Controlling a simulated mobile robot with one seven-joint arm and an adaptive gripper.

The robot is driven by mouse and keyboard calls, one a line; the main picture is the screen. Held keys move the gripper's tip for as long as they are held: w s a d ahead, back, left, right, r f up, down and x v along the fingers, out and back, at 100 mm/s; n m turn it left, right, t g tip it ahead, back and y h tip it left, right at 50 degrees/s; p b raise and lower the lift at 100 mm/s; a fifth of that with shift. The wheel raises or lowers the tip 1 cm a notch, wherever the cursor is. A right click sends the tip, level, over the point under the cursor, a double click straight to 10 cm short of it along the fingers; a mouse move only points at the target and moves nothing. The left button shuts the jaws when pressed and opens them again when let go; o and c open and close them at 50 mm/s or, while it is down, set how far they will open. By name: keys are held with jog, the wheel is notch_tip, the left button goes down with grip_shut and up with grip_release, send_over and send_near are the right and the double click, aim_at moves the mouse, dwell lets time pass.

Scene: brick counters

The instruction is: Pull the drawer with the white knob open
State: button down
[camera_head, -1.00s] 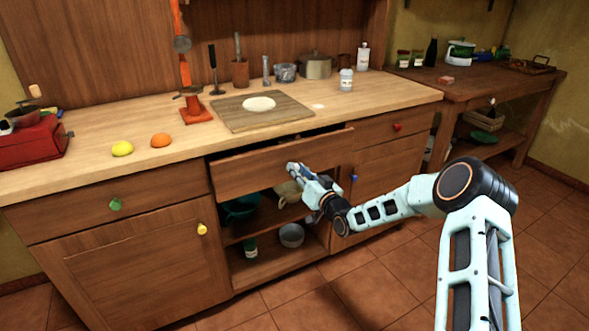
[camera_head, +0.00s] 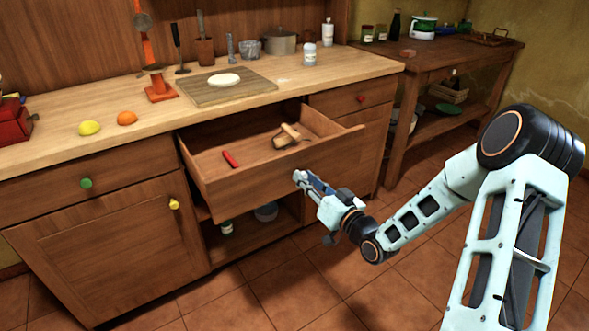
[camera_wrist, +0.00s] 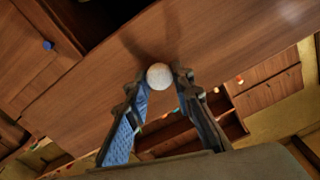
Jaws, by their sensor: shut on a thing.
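The drawer (camera_head: 250,187) stands pulled well out of the middle of the wooden counter. A red-handled item (camera_head: 230,158) and a wooden item (camera_head: 288,138) lie inside it. In the wrist view the white knob (camera_wrist: 159,76) sits on the drawer front (camera_wrist: 215,45), between the two fingertips. My gripper (camera_wrist: 160,82) is shut on this knob.
Below the drawer is an open shelf space with a metal pot (camera_head: 266,211). A closed drawer with a red knob (camera_head: 361,98) is to the right, and one with a green knob (camera_head: 86,183) to the left. Tiled floor in front is clear.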

jog(key=shift+v, duration=1.8)
jog(key=c, duration=1.7)
grip_release()
jog(key=v, duration=1.2)
jog(key=shift+w, duration=0.1)
